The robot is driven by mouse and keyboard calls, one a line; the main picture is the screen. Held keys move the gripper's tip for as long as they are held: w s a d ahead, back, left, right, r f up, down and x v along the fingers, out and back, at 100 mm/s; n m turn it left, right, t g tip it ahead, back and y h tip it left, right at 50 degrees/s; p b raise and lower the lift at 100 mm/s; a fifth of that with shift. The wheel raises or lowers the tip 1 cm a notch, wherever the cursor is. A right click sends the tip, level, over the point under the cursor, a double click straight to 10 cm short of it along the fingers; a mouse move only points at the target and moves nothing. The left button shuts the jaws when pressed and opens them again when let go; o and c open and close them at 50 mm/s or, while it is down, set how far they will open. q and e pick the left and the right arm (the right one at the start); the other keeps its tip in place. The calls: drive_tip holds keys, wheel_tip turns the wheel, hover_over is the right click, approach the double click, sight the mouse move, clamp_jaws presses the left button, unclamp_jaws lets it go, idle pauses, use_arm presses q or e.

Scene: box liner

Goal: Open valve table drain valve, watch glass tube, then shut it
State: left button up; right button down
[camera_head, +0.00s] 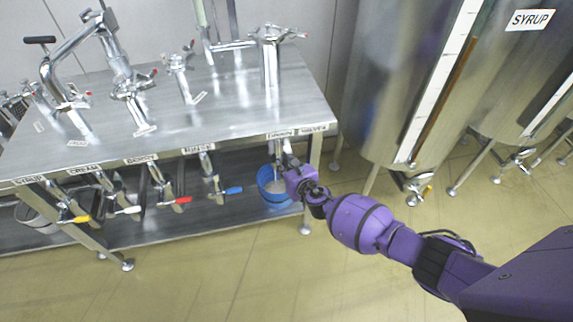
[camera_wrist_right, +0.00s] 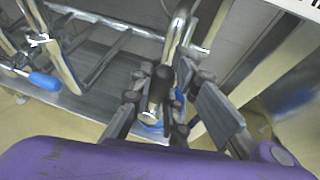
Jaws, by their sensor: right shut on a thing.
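The steel valve table (camera_head: 225,107) stands at the left in the head view. Its drain valve (camera_head: 277,146) hangs under the front edge at the right end, by the DRAIN label. My right gripper (camera_head: 288,168) reaches it from the right and covers its handle. In the right wrist view, my right gripper (camera_wrist_right: 158,98) is shut around the dark handle (camera_wrist_right: 159,84) of the drain valve, below a steel pipe (camera_wrist_right: 180,30). A vertical glass tube (camera_head: 201,12) rises at the table's back, cut off by the frame's top. My left gripper is out of view.
A blue bucket (camera_head: 272,188) with pale contents stands on the lower shelf beneath the drain. Valves with yellow, white, red and blue (camera_head: 233,190) handles line the front edge. Large steel tanks (camera_head: 400,90) stand to the right. The tiled floor (camera_head: 200,285) in front is clear.

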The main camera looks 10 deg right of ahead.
drive_tip(key=shift+a+r, duration=0.15)
drive_tip(key=shift+a, duration=0.15)
drive_tip(key=c, duration=1.7)
unclamp_jaws()
drive_tip(key=shift+o, duration=0.2)
drive_tip(key=shift+d, duration=0.1)
drive_tip(key=shift+s+d, duration=0.1)
drive_tip(key=shift+s+d, duration=0.1)
drive_tip(key=shift+s, duration=0.05)
drive_tip(key=v, duration=1.1)
drive_tip(key=shift+s, duration=0.25)
drive_tip(key=shift+r, duration=0.1)
